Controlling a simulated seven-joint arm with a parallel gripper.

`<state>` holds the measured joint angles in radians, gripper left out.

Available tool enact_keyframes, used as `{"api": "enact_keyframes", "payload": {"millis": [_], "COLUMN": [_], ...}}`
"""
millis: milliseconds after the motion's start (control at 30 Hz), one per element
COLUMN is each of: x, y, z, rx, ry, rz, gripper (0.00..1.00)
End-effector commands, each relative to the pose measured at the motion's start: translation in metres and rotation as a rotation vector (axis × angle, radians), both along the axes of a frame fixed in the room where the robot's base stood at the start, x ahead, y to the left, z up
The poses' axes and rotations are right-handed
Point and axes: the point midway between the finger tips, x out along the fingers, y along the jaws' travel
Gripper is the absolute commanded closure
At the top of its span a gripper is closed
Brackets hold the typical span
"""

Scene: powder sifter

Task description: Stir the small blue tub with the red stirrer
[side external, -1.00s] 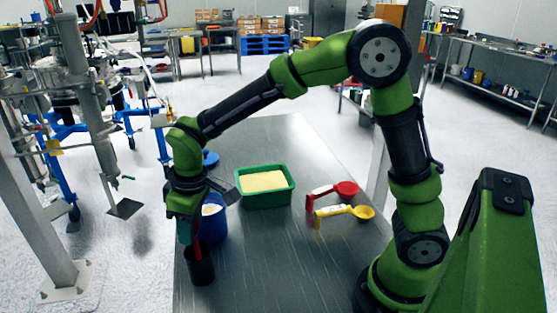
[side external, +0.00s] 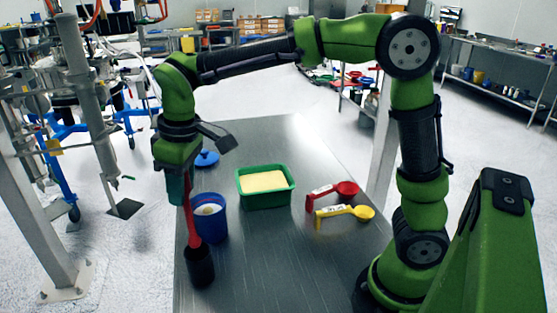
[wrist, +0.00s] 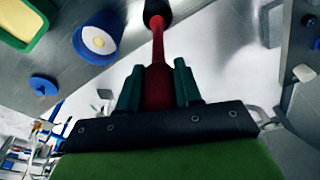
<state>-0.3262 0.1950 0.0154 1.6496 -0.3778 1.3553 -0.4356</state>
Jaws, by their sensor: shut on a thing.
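My gripper (side external: 181,190) is shut on the red stirrer (side external: 193,226), which hangs almost upright below it. In the wrist view the red stirrer (wrist: 157,40) runs away from between the two fingers (wrist: 158,82). Its lower end goes into the black holder (side external: 200,270), which stands near the table's left edge; the tip is hidden there. The small blue tub (side external: 213,232) stands open just behind the holder, with whitish powder inside. In the wrist view the blue tub (wrist: 90,48) is left of the stirrer, apart from it.
A green tray (side external: 266,200) of pale yellow powder stands right of the tub. A red scoop (side external: 345,189) and a yellow scoop (side external: 362,212) lie farther right. A blue lid (side external: 206,158) lies behind the tub. The table's (side external: 290,270) front middle is clear.

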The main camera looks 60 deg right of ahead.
Motion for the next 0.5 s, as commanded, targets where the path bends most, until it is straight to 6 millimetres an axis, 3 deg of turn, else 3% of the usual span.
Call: {"api": "enact_keyframes", "payload": {"millis": [500], "x": [0.0053], "y": [-0.0053], "z": [0.0023], "rx": [0.0], "ry": [-0.001], "rz": [-0.002], "gripper": [0.97]}}
